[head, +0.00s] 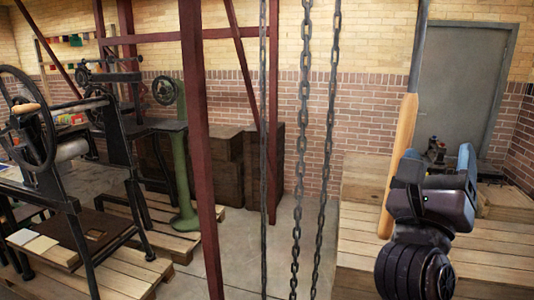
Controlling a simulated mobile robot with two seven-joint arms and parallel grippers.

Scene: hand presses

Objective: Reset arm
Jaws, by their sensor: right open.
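My right gripper (439,154) is raised at the right of the head view, its fingers pointing up and away. Its two bluish fingers stand apart with nothing visible between them. A long lever with a wooden handle (400,142) and a grey metal rod hangs nearly upright just left of the gripper. The handle overlaps the gripper's left side closely in the picture; I cannot tell whether they touch. My left gripper is not in view.
Chains (304,130) hang in the middle, near a dark red steel post (196,150). Hand presses with a wheel (22,125) stand at left, a green press (178,155) behind. A wooden pallet platform (365,235) is at right, a grey door (470,85) beyond. Concrete floor shows mid-view.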

